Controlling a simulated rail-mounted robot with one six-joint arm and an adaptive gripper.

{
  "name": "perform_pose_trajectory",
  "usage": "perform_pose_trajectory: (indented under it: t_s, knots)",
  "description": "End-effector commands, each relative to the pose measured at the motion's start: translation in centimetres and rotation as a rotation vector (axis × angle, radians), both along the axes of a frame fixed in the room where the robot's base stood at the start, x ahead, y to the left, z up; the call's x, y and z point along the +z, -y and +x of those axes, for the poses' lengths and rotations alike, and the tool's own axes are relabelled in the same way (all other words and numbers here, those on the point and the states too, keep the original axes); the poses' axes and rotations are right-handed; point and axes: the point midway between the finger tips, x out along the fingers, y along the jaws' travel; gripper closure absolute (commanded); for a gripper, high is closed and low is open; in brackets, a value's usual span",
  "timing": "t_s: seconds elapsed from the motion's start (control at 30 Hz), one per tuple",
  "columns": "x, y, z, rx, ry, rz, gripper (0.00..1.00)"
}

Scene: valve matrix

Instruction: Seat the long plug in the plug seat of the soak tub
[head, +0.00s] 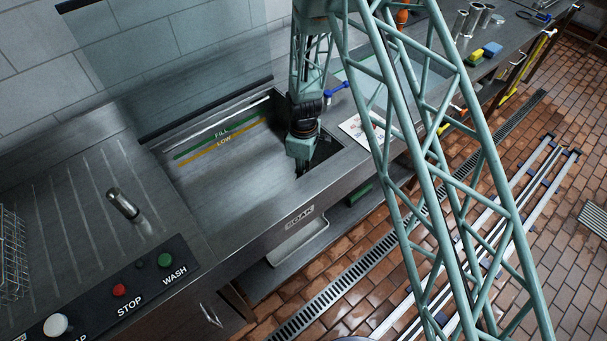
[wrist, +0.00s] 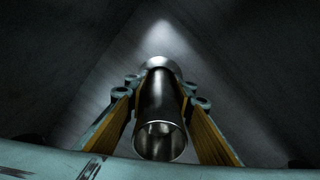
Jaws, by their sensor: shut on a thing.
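The soak tub (head: 205,171) is a steel basin with FILL and LOW lines on its back wall and a SOAK label on its front. My gripper (head: 303,168) is down inside the tub's right end; its fingertips are hard to see there. In the wrist view, my gripper (wrist: 160,88) is shut on a dark steel tube, the long plug (wrist: 160,115), with its open end towards the camera. A pale round rim (wrist: 158,62) shows at the tube's far end; I cannot tell whether it is the plug's end or the plug seat.
The control panel (head: 120,290) is at front left, beside a wire rack (head: 12,255). A white sheet (head: 362,131) lies right of the tub. Several steel cylinders (head: 473,20) and sponges (head: 491,49) are farther right.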

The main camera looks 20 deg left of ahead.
Motion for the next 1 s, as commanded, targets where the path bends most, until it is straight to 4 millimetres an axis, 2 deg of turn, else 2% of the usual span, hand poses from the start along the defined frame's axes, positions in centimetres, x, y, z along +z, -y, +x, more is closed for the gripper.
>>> perform_pose_trajectory:
  t_s: [0.2,0.23,0.37,0.77,1.0]
  knots:
    - [-0.4,0.0,0.0,0.000,0.000,0.000,0.90]
    - [-0.3,0.0,0.0,0.000,0.000,0.000,0.76]
    - [-0.3,0.0,0.0,0.000,0.000,0.000,0.65]
    - [-0.2,0.0,0.0,0.000,0.000,0.000,0.65]
    - [0.7,0.0,0.1,0.000,0.001,0.001,0.65]
